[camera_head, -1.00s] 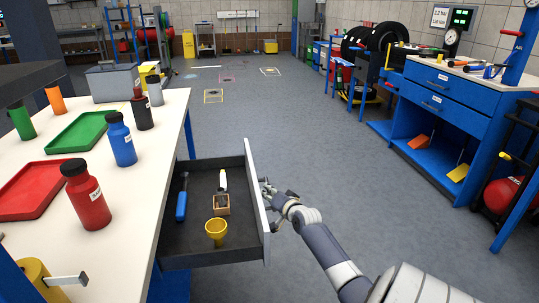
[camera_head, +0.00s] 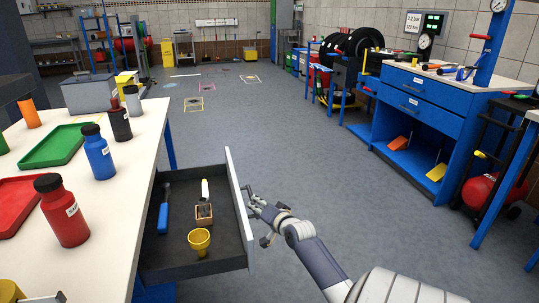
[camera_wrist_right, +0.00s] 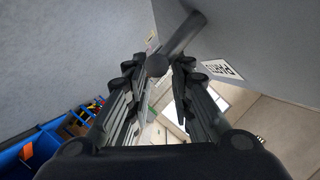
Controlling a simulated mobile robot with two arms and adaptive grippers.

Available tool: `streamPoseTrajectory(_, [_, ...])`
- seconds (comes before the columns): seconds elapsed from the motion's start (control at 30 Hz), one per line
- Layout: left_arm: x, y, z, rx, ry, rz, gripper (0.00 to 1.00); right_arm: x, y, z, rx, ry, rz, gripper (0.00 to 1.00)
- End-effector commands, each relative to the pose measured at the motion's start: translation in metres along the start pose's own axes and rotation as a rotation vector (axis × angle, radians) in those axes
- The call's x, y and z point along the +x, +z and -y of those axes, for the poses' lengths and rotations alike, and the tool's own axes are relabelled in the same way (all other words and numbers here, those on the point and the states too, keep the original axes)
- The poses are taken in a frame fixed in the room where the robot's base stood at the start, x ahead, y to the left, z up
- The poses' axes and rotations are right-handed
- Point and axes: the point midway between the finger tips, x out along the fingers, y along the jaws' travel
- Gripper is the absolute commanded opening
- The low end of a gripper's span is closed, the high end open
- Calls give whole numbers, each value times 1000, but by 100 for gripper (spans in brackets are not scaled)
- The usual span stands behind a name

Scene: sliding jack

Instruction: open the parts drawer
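The parts drawer (camera_head: 190,262) stands pulled out from under the white-topped bench at the left. Its grey front (camera_head: 238,205) faces right and shows a "PARTS" label (camera_wrist_right: 223,68) in the right wrist view. The dark handle (camera_head: 248,191) is on that front; it shows as a bar (camera_wrist_right: 184,36) in the right wrist view. My right gripper (camera_head: 259,220) is just outside the front, close to the handle. Its fingers (camera_wrist_right: 158,82) are spread, with the bar's end near the tips. I cannot tell whether they touch. My left gripper is not in view.
The drawer holds a blue-handled tool (camera_head: 163,212), a small box (camera_head: 204,213) and a yellow cup (camera_head: 199,241). Bottles and trays stand on the bench (camera_head: 112,210). The floor right of the drawer is clear up to a blue cabinet (camera_head: 425,120).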

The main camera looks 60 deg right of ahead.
Motion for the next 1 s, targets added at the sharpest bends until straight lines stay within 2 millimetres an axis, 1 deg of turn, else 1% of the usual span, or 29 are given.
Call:
streamPoseTrajectory(0.6, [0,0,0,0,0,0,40,-58,0,-1,-1,1,-1,21])
streamPoseTrajectory(0.8, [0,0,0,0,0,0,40,-70,0,-1,0,2,0,21])
streamPoseTrajectory(1.0, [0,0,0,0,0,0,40,-73,-1,0,0,1,-1,21])
